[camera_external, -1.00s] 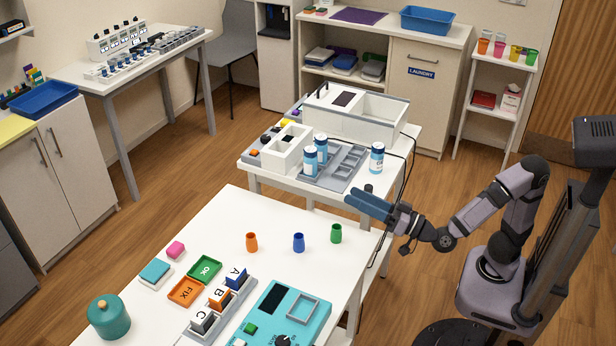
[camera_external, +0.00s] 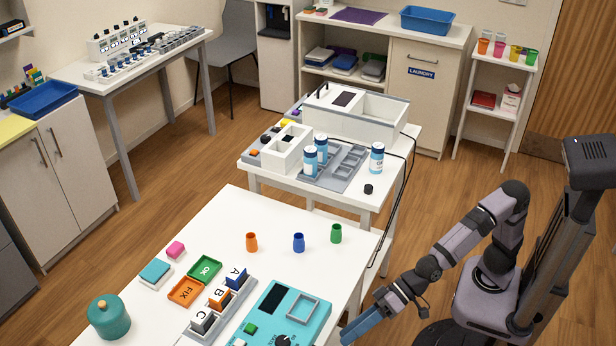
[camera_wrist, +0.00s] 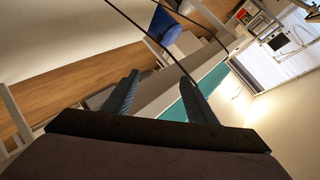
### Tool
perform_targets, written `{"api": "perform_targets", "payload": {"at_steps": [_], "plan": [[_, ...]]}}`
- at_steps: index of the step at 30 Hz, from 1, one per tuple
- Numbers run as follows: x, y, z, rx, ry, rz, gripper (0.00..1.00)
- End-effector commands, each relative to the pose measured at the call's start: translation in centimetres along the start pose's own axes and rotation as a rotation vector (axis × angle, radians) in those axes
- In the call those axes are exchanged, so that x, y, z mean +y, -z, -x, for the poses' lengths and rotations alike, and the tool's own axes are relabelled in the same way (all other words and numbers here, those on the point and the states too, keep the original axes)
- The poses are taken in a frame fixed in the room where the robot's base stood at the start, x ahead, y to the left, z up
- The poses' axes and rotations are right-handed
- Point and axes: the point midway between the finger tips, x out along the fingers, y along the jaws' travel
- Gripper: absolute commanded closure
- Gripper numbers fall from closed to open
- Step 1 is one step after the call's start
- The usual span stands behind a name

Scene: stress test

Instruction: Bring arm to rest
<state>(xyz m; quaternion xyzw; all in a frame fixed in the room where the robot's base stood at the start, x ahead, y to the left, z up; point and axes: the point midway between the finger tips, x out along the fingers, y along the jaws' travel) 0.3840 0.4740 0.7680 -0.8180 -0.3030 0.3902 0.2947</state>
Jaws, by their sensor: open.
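My gripper (camera_external: 362,322) hangs low beside the right edge of the near white table (camera_external: 215,230), with its blue fingers pointing down and left. It holds nothing that I can see. In the wrist view my gripper (camera_wrist: 160,95) shows two blue fingers spread apart with an empty gap between them. My arm reaches down and left from its base at the right of the external view.
The near table holds a teal device (camera_external: 283,310), several small cups and a teal jar (camera_external: 109,317). Bottles and a white box (camera_external: 345,113) stand on the table behind. A dark cable hangs beside that table. Floor is clear between the tables and my base.

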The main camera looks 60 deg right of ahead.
Motion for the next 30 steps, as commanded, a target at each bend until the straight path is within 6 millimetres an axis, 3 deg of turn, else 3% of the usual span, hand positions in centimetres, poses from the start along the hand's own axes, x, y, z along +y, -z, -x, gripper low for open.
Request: {"api": "perform_targets", "payload": {"at_steps": [1,3,9,15,18,24,30], "plan": [[2.2,1.4,1.4,-0.010,-0.054,-0.018,0.48],[5.4,2.3,3.3,-0.039,-0.125,-0.036,0.48],[14.7,3.9,10.7,-0.149,-0.339,-0.080,0.48],[25.1,3.9,19.2,-0.291,-0.606,-0.021,0.48],[28.7,2.9,23.3,-0.371,-0.704,-0.004,0.48],[32.9,0.5,30.3,-0.518,-0.829,-0.003,0.48],[34.1,-1.7,36.0,-0.645,-0.894,-0.016,0.48]]}}
